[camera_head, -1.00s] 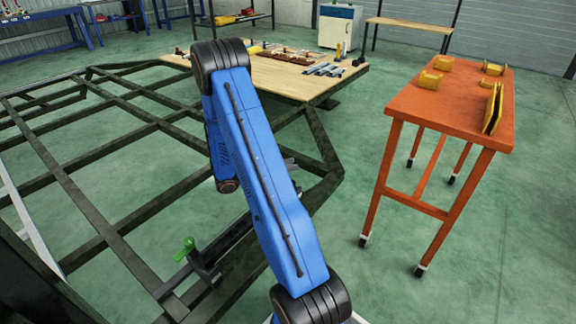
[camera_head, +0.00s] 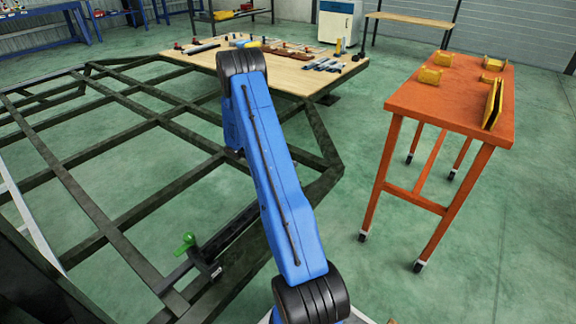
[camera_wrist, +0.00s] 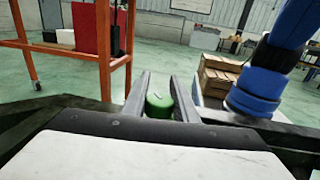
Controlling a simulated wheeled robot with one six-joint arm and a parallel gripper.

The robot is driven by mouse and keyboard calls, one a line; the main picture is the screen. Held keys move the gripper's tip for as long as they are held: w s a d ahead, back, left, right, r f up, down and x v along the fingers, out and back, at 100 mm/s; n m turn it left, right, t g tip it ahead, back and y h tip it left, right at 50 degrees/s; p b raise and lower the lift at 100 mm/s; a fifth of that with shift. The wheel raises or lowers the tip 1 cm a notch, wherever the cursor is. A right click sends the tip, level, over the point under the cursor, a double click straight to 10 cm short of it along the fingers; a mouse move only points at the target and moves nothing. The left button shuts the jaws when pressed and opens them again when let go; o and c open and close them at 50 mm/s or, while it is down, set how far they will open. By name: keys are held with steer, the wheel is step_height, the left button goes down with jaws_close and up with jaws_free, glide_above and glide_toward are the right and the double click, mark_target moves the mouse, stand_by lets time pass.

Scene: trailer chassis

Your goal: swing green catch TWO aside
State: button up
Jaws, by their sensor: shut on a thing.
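In the wrist view, my gripper (camera_wrist: 159,103) has its two fingers on either side of a green catch (camera_wrist: 159,106) and is shut on it. The catch's rounded top carries a pale mark that is too small to read. In the head view, my gripper is hidden behind my blue arm. A green catch (camera_head: 187,241) stands on a dark bracket on the near part of the chassis frame (camera_head: 110,235), with no gripper at it. I cannot tell the number on either catch.
An orange cart (camera_head: 450,104) with yellow parts stands at the right. A wooden table (camera_head: 285,76) with tools and parts stands behind the chassis. Brown boxes (camera_wrist: 222,75) show in the wrist view. Green floor between chassis and cart is clear.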

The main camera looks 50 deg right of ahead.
steer(key=shift+a+m+y, duration=0.2)
steer(key=shift+m+y, duration=0.5)
steer(key=shift+y, duration=0.4)
steer(key=o, duration=1.1)
steer(key=shift+c, duration=0.2)
